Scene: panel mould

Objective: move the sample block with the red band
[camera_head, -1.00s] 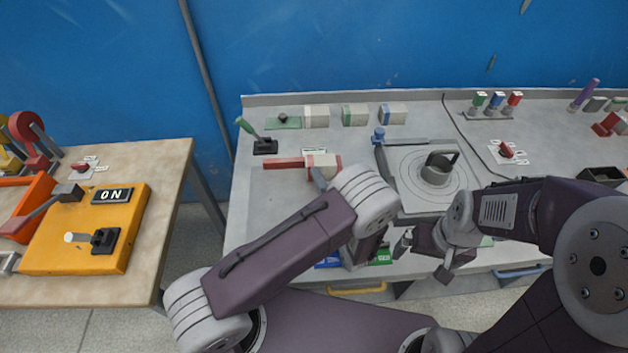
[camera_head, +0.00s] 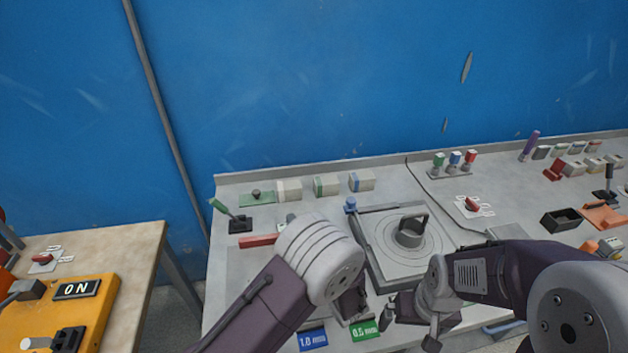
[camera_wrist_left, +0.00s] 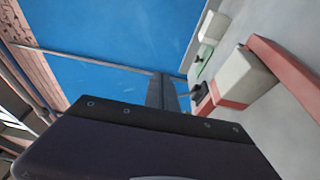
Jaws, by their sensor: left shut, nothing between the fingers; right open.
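The sample block with the red band (camera_wrist_left: 242,78) is whitish and stands on the grey bench, beside a red bar (camera_wrist_left: 285,65), in the left wrist view. In the head view my left arm hides most or all of it, while the red bar (camera_head: 258,240) shows left of the arm. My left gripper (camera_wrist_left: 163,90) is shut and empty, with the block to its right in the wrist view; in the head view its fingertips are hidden. My right gripper (camera_head: 432,341) is open and empty near the bench's front edge, away from the block.
Similar blocks with green (camera_head: 326,185) and blue (camera_head: 362,181) bands stand at the back. A grey plate with a handled cylinder (camera_head: 410,231) is right of my left arm. Blue (camera_head: 312,340) and green (camera_head: 364,331) labels lie in front.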

